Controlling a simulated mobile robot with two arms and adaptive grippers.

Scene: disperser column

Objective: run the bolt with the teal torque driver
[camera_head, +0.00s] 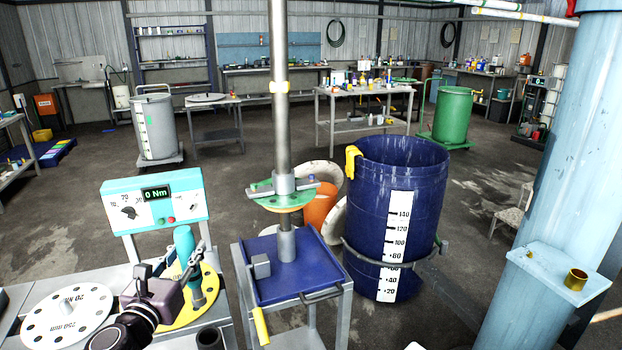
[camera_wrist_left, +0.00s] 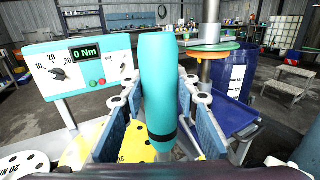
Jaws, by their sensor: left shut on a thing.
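The teal torque driver (camera_head: 184,246) stands upright over the yellow disc with holes (camera_head: 210,284) on the bench at the lower left. My left gripper (camera_head: 191,268) is shut around it. In the left wrist view the driver (camera_wrist_left: 158,85) stands between the two blue finger pads of my left gripper (camera_wrist_left: 160,118). The driver's lower end is partly hidden, and I cannot make out the bolt under it. The teal torque display box (camera_head: 155,200) behind it reads 0 Nm; it also shows in the left wrist view (camera_wrist_left: 80,68). My right gripper is not in view.
A white disc with holes (camera_head: 68,316) lies left on the bench. A steel column (camera_head: 280,100) with a green flange (camera_head: 262,196) stands over a blue-topped cart (camera_head: 318,262). A blue drum (camera_head: 365,215) stands beyond, and a light-blue pillar (camera_head: 560,180) at right.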

